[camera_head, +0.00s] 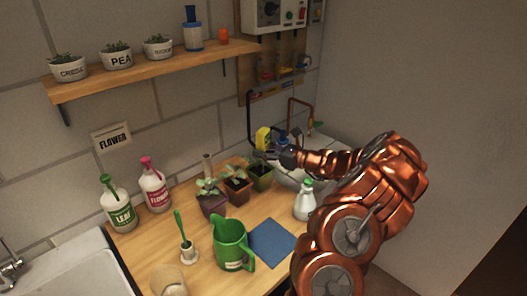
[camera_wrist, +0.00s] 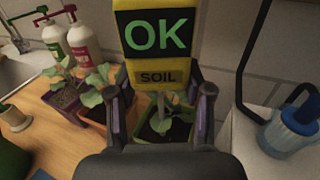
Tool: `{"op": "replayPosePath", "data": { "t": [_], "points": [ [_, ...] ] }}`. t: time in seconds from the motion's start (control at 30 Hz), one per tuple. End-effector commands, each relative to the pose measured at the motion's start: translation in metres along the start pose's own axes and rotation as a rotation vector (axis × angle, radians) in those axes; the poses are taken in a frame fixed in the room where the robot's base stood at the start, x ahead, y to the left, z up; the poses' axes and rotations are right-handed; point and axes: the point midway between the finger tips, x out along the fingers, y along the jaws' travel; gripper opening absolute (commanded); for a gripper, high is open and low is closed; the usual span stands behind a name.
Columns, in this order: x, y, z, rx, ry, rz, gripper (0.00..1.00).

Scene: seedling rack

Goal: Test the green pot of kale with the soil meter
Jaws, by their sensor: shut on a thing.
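The soil meter (camera_head: 263,137) is yellow and black and upright in my gripper (camera_head: 272,151). In the wrist view the meter (camera_wrist: 156,34) shows a green "OK" on its display, with "SOIL" below. My gripper is shut on it, one finger at each side, in the wrist view (camera_wrist: 163,98). The green pot (camera_head: 262,182) stands at the right end of a row of small pots, directly below the meter. In the wrist view its dark soil and leaves (camera_wrist: 178,131) show just beyond the gripper. The meter's probe is hidden, so I cannot see how it meets the soil.
A terracotta pot (camera_head: 238,195) and a purple pot (camera_head: 212,206) stand left of the green one. A green watering can (camera_head: 230,243), a blue cloth (camera_head: 272,242) and a white spray bottle (camera_head: 304,203) are in front. A wall shelf (camera_head: 165,67) holds labelled pots.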

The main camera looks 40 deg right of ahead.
Motion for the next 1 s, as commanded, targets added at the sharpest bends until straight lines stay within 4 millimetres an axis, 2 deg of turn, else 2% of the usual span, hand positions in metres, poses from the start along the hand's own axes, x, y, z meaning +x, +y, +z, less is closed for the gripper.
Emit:
{"op": "replayPosePath", "data": {
  "t": [0.03,1.0],
  "points": [
    [0.0,0.0,0.007,-0.001,0.0,0.0,0.08],
    [-0.001,0.0,0.085,-0.002,0.0,0.0,0.08]
  ]
}}
